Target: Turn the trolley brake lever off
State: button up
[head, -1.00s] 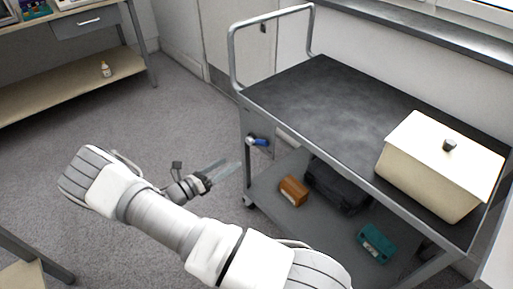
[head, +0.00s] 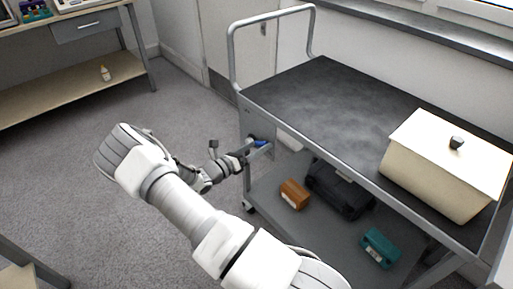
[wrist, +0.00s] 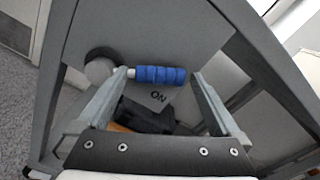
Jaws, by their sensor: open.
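The trolley (head: 300,100) stands on the right in the head view. Its brake lever has a blue grip (wrist: 160,75) on a round grey pivot (wrist: 101,66), on the trolley's end panel. In the wrist view the lever lies roughly level, pivot at left, above an "ON" label. My gripper (wrist: 156,85) is open, one finger on each side of the blue grip. I cannot tell whether a finger touches it. In the head view my gripper (head: 258,153) is at the panel and partly covers the blue grip (head: 260,143).
A cream lidded box (head: 445,165) sits on the trolley's top. The lower shelf holds an orange box (head: 293,194), a black case (head: 338,190) and a teal box (head: 380,248). A bench (head: 75,65) stands at the back left.

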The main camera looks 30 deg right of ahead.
jog(key=shift+c, duration=0.3)
grip_shut()
jog(key=shift+r, duration=0.15)
jog(key=shift+w+a+r+n+p, duration=0.1)
jog(key=shift+w+r+n+p, duration=0.15)
jog(key=shift+r+n+p, duration=0.5)
jog(key=w+n+p, duration=0.1)
jog(key=r+n+p, duration=0.1)
jog(key=n+p, duration=0.1)
jog(key=shift+w+a+n, duration=0.1)
jog(key=shift+w+n, duration=0.15)
jog(key=shift+w, duration=0.1)
jog(key=w+n, duration=0.1)
jog(key=w+n+p, duration=0.1)
jog(key=n, duration=0.1)
jog(key=shift+a+r, duration=0.15)
jog(key=shift+r, duration=0.2)
jog(key=shift+w+a+r+n, duration=0.1)
jog(key=shift+w+n, duration=0.45)
jog(key=shift+n, duration=0.45)
jog(key=shift+w+a+n, duration=0.1)
jog(key=shift+w+n, duration=0.45)
jog(key=shift+n, duration=0.45)
